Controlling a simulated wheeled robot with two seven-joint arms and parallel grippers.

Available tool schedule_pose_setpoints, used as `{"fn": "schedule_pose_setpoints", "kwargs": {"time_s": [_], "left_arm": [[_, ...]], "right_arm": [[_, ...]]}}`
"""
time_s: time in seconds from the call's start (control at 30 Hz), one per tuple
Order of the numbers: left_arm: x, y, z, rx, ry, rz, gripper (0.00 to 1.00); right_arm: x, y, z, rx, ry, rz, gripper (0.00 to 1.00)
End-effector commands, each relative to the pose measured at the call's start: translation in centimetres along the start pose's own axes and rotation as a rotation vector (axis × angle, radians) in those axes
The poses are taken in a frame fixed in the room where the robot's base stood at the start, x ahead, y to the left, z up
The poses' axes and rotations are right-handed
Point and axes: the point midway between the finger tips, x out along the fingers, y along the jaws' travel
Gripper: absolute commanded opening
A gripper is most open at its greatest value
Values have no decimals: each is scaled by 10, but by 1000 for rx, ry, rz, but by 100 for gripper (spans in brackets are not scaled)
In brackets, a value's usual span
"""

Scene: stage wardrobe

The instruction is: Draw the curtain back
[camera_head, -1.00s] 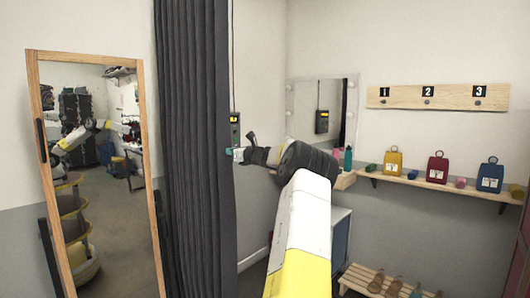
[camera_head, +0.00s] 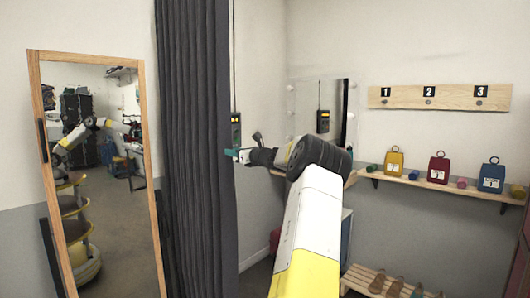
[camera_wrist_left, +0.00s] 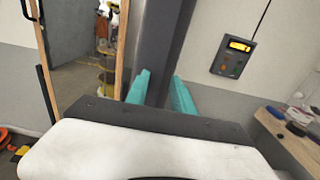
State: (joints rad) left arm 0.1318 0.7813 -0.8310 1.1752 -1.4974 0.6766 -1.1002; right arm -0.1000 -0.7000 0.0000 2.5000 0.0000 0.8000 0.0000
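The dark grey pleated curtain (camera_head: 190,150) hangs in tall folds between the mirror and the bare wall. Its right edge is close to my left gripper (camera_head: 236,154), which points left at about mid height. In the left wrist view, the teal fingers of my left gripper (camera_wrist_left: 161,92) are spread apart. A dark strip of the curtain (camera_wrist_left: 162,45) shows between and beyond them, with gaps beside the fingers. I cannot tell whether the fingertips touch the cloth. My right gripper is not in view.
A tall wood-framed mirror (camera_head: 142,180) stands left of the curtain and reflects me. A wall control box (camera_head: 235,130) with a lit display is just behind my gripper. A shelf (camera_head: 450,187) with coloured tags and a low shoe bench (camera_head: 370,280) are at the right.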

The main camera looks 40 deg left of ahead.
Motion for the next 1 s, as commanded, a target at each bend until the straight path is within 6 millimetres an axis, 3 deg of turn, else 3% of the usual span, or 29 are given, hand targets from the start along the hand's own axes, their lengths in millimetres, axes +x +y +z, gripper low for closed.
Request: {"fn": "schedule_pose_setpoints", "kwargs": {"time_s": [0.1,0.33,1.0], "left_arm": [[-23,-2,0,0,2,-3,29],[-48,0,0,-1,1,0,29],[-52,7,-3,-43,30,8,29]], "right_arm": [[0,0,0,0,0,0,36],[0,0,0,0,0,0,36],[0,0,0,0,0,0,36]]}}
